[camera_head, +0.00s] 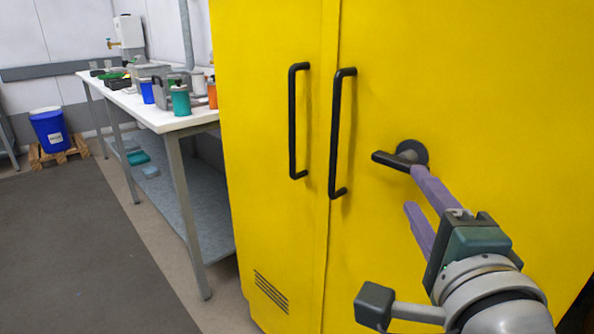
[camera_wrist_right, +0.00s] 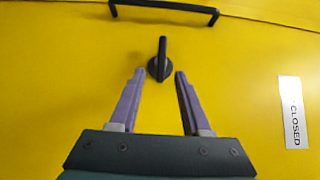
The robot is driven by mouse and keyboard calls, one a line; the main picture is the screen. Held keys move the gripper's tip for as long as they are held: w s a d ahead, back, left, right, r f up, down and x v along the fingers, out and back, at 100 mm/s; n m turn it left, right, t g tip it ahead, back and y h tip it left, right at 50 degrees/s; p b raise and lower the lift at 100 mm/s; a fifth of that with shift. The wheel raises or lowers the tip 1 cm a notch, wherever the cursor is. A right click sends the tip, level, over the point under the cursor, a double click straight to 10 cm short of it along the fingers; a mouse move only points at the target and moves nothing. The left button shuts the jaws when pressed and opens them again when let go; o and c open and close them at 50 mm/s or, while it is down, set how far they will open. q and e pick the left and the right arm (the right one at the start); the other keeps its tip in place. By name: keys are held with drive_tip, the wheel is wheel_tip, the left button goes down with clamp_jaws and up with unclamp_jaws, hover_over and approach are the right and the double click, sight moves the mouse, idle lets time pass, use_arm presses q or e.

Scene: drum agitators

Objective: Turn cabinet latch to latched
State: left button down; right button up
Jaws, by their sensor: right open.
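The black cabinet latch (camera_head: 396,160) sits on the right door of the yellow cabinet (camera_head: 465,70). In the head view its lever points left from a round base, roughly level with a slight tilt. In the right wrist view the latch (camera_wrist_right: 161,62) lies just beyond the fingertips, centred between them, with its lever pointing up the picture. My right gripper (camera_head: 413,187) is open and empty, its purple fingers reaching toward the latch base; one fingertip overlaps the base in the head view, and I cannot tell if they touch. My left gripper is not in view.
Two black vertical handles (camera_head: 341,135) stand out from the cabinet doors left of the latch. A CLOSED label (camera_wrist_right: 293,112) is on the yellow surface. A white table (camera_head: 165,118) with cups and containers stands left. A blue bucket (camera_head: 50,130) sits farther back. Grey floor there is clear.

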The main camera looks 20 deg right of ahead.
sight(402, 168)
drive_tip(key=x, duration=0.9)
drive_tip(key=shift+r+b, duration=0.15)
drive_tip(key=shift+b, duration=0.15)
drive_tip(key=shift+c, duration=0.4)
clamp_jaws()
